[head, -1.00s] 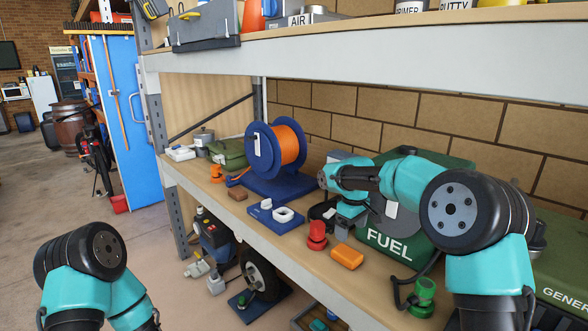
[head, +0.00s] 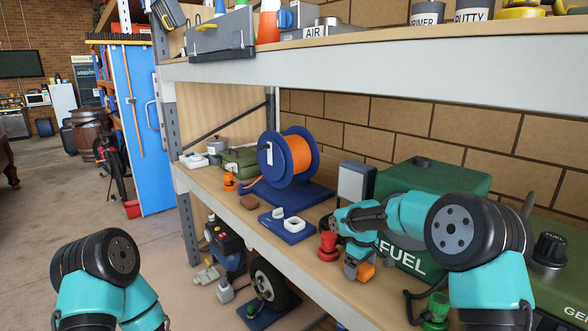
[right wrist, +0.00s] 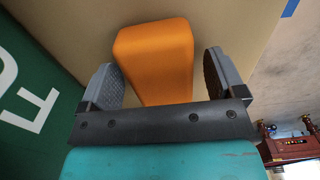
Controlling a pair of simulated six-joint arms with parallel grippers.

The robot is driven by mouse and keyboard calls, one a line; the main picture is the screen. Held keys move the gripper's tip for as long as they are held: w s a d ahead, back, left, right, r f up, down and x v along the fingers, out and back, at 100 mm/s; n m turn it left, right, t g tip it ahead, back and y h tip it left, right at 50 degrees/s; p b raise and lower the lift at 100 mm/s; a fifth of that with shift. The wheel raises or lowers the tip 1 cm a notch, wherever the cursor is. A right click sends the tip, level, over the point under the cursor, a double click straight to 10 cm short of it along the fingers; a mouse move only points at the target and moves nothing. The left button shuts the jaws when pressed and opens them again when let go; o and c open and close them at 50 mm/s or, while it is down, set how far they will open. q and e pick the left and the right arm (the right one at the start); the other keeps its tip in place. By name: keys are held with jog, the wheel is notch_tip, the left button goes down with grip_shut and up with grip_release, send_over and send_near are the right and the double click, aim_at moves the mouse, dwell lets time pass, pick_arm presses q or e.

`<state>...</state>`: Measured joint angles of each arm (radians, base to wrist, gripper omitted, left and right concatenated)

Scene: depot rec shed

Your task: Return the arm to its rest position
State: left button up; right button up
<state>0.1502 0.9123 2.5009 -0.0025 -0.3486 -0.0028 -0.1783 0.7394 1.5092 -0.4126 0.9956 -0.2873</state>
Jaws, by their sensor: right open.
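My right gripper (head: 357,271) is low over the shelf in the head view, at the orange block (head: 366,272), and hides part of it. In the right wrist view the gripper (right wrist: 160,70) is open, with one finger on each side of the orange block (right wrist: 155,52). Gaps show between the fingers and the block's sides. My left arm shows only its upper links at the lower left of the head view; its gripper is out of sight.
A red knob-like piece (head: 328,246) stands just left of the right gripper. The green FUEL case (head: 408,258) is close behind it. A green fitting (head: 437,308) lies at the front right. The blue base with white parts (head: 286,228) and the orange cable reel (head: 288,156) are farther left.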

notch_tip(320, 180, up, 12)
notch_tip(320, 180, down, 12)
jog(key=shift+r, duration=0.2)
notch_tip(320, 180, up, 4)
jog(key=shift+f, duration=0.2)
jog(key=s+a+r, duration=0.1)
jog(key=s+a, duration=0.3)
jog(key=s, duration=1)
jog(key=shift+s+a+r, duration=0.15)
jog(key=shift+s, duration=0.2)
jog(key=shift+a, duration=0.1)
dwell(0.6)
